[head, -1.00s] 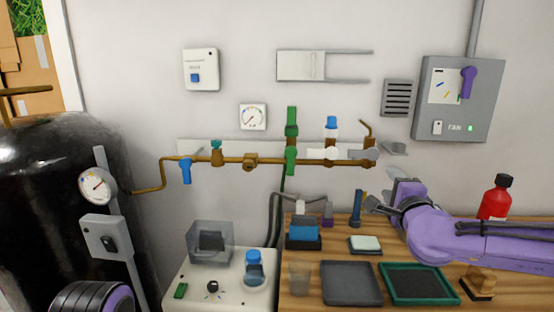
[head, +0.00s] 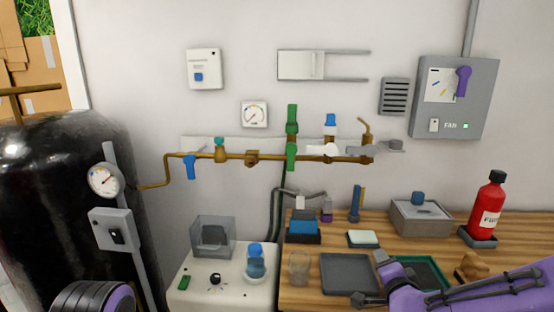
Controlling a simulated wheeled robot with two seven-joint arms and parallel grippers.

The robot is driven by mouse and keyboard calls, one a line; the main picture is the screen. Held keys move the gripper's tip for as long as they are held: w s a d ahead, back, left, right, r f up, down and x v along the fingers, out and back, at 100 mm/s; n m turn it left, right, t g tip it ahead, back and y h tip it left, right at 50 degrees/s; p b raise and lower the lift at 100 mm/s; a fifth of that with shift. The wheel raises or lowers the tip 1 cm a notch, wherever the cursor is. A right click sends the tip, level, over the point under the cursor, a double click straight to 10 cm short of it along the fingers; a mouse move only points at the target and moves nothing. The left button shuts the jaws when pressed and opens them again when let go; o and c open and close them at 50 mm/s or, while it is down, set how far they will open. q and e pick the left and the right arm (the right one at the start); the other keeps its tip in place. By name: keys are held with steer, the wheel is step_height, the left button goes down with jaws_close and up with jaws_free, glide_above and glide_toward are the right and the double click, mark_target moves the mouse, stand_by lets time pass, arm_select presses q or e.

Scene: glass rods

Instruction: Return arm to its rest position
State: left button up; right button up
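My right arm is purple and comes in from the lower right of the head view. Its gripper (head: 372,280) is low over the front of the wooden bench, in front of the grey tray and the green-rimmed tray (head: 437,262). Its two dark fingertips are spread apart, with nothing seen between them. The arm hides part of the green-rimmed tray. My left gripper is not in view; only a rounded purple and black part of mine shows at the lower left.
On the wooden bench (head: 395,247) stand a grey tray (head: 350,274), a grey box (head: 421,219), a red bottle (head: 487,207) and a clear beaker (head: 299,266). A brass pipe (head: 270,157) with valves runs along the wall. A black tank (head: 50,200) stands at left.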

steer(key=s+f+n+g, duration=0.25)
steer(key=s+f, duration=0.45)
steer(key=f, duration=0.5)
steer(key=s+d+f+n+g, duration=0.1)
steer(key=s+f+g, duration=0.1)
steer(key=s+f, duration=0.4)
steer(key=s+d+f+n+g+h, duration=0.1)
steer(key=s+f, duration=0.6)
steer(key=s, duration=0.7)
steer(key=s+d+f+n+g, duration=0.2)
steer(key=s+f+n+g, duration=0.1)
steer(key=s+f+g, duration=0.2)
steer(key=s+f, duration=0.2)
steer(key=s, duration=0.2)
steer(key=shift+s, duration=0.4)
steer(key=shift+g, duration=0.25)
